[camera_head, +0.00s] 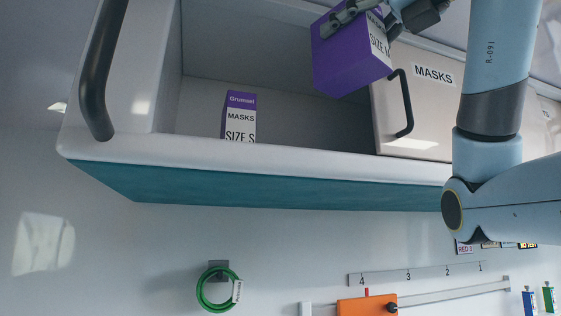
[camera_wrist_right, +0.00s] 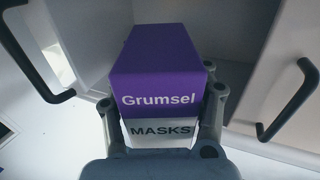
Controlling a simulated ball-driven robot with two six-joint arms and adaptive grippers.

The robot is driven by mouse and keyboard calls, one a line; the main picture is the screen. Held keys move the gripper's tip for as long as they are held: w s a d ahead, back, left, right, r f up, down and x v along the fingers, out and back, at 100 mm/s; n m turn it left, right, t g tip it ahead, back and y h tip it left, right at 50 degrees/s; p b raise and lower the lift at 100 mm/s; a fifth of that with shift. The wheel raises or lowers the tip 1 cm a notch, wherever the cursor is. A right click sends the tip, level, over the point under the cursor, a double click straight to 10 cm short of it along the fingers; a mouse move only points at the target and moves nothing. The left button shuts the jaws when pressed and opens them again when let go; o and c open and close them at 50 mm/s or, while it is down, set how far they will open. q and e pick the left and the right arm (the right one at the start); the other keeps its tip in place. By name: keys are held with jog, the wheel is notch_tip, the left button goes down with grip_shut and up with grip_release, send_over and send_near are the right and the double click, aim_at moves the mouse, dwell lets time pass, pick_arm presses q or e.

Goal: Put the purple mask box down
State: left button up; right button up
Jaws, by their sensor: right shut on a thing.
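The purple mask box (camera_head: 345,58) with a white label reading "SIZE M" is high in the head view, in front of the open cabinet. My right gripper (camera_head: 350,14) is shut on it, at the top edge of the picture. In the right wrist view the box (camera_wrist_right: 158,75) shows "Grumsel" and "MASKS", with a finger of the gripper (camera_wrist_right: 160,112) on each side. I cannot tell whether the box touches the cabinet. My left gripper does not show.
A smaller white and purple "SIZE S" mask box (camera_head: 239,117) stands inside the open cabinet (camera_head: 200,105). A closed door marked "MASKS" (camera_head: 425,110) is at the right; an open door's dark handle (camera_head: 97,70) is at the left.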

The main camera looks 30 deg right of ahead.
jog(key=shift+w+d+f+b, duration=0.1)
jog(key=shift+w+f+b, duration=0.15)
jog(key=shift+w+b, duration=0.2)
jog(key=shift+w+f+b, duration=0.25)
jog(key=shift+w+b, duration=0.1)
jog(key=shift+w, duration=0.15)
jog(key=w+d+r+p, duration=0.1)
jog(key=w+d+p, duration=0.15)
jog(key=w, duration=0.55)
jog(key=w+d+p, duration=0.2)
jog(key=w+p, duration=0.1)
jog(key=w, duration=0.6)
jog(key=f, duration=0.6)
jog(key=shift+s+a+f, duration=0.2)
jog(key=shift+s+a, duration=0.05)
jog(key=shift+s, duration=0.05)
jog(key=shift+w+d+f+p, duration=0.15)
jog(key=shift+f+p, duration=0.2)
jog(key=shift+p, duration=0.3)
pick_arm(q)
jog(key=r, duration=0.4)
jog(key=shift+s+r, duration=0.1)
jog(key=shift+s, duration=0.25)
pick_arm(e)
jog(key=shift+f, duration=0.1)
